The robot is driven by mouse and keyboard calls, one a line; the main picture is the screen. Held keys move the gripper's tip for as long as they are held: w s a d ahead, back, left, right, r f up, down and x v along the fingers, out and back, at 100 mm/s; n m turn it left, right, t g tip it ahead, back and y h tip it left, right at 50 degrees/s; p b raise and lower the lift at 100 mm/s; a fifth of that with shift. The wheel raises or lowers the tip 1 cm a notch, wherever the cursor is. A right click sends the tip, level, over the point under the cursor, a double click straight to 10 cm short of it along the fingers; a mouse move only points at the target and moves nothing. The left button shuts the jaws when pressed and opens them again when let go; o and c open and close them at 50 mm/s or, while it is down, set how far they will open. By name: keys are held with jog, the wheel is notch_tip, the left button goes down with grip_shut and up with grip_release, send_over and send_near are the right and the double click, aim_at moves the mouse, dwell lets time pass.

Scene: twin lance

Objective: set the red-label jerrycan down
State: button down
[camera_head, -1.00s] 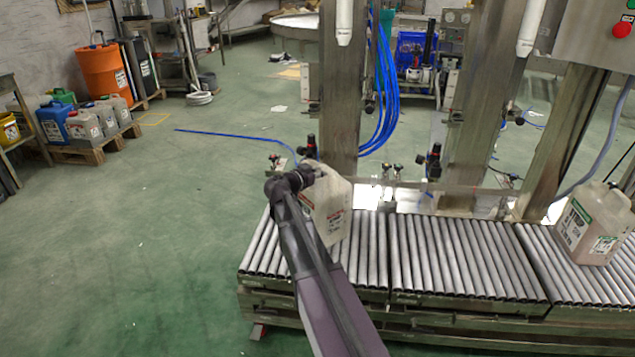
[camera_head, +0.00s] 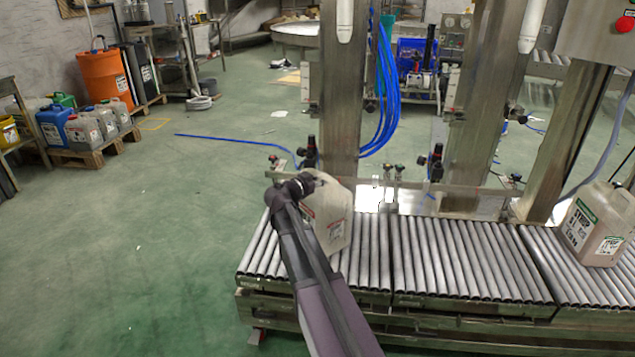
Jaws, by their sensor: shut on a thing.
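The red-label jerrycan (camera_head: 333,219) is a pale, whitish can with a red-marked label, at the left end of the roller conveyor (camera_head: 375,262). It leans slightly in the picture. My gripper (camera_head: 306,183) is at the top of the can, shut on it, with the fingers largely hidden by my wrist. My arm covers the can's lower left side. I cannot tell whether the can's base touches the rollers.
A green-label jerrycan (camera_head: 596,224) stands on the conveyor at the right. The rollers between the two cans are clear. Steel posts (camera_head: 340,90) and hanging nozzles (camera_head: 345,20) rise behind the conveyor. Several cans stand on a pallet (camera_head: 95,152) at the far left.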

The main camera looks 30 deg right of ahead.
jog(key=shift+f, duration=0.15)
jog(key=c, duration=0.5)
grip_release()
jog(key=shift+c, duration=0.2)
jog(key=shift+r, duration=0.2)
jog(key=p+v, duration=0.1)
jog(key=v, duration=1.1)
jog(key=shift+p, duration=0.4)
jog(key=shift+f, duration=0.1)
